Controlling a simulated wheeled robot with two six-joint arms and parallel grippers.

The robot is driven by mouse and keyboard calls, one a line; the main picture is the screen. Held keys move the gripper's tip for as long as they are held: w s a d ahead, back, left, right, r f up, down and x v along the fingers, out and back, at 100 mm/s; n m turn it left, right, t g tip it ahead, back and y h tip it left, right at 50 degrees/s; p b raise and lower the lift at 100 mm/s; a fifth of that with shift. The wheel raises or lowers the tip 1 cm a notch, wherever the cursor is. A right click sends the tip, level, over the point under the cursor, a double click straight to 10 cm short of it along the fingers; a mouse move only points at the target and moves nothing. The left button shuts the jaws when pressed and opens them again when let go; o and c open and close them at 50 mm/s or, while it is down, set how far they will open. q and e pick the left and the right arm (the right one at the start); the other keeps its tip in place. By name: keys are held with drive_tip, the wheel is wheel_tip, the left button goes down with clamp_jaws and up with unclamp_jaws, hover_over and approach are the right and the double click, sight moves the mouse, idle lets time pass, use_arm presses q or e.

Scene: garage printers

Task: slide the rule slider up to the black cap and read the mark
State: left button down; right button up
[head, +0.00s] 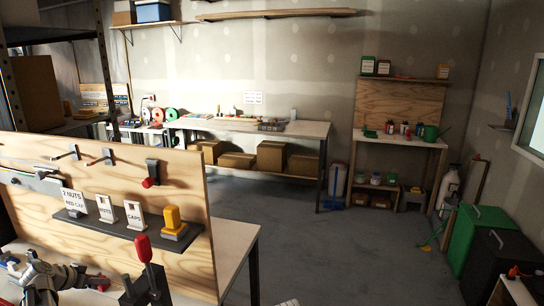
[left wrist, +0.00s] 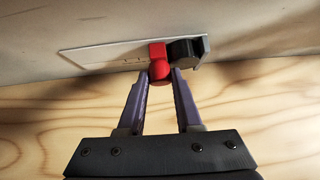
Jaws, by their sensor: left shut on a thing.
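The rule (left wrist: 105,55), a pale flat strip, runs across the top of the left wrist view. Its red slider knob (left wrist: 158,62) sits between the fingertips of my left gripper (left wrist: 160,76), which is shut on it. The black cap (left wrist: 185,51) is at the right end of the rule, just right of the red knob. The two look very close, and I cannot tell if they touch. The marks are too small to read. In the head view my left gripper (head: 92,282) is low at the left.
A plywood panel (head: 105,180) stands at the left, with hooks and a dark shelf (head: 120,232) holding labelled cards and a yellow block (head: 173,222). Open floor (head: 335,245) lies to the right, with a green bin (head: 470,240) beyond.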

use_arm(q)
drive_tip(key=shift+w+a, duration=0.15)
drive_tip(key=shift+a, duration=0.3)
idle(0.5)
drive_tip(key=c, duration=0.5)
unclamp_jaws()
drive_tip(key=shift+d, duration=0.1)
drive_tip(key=shift+r, duration=0.1)
drive_tip(key=p+v, duration=0.5)
drive_tip(key=v, duration=0.2)
drive_tip(key=shift+s, duration=0.4)
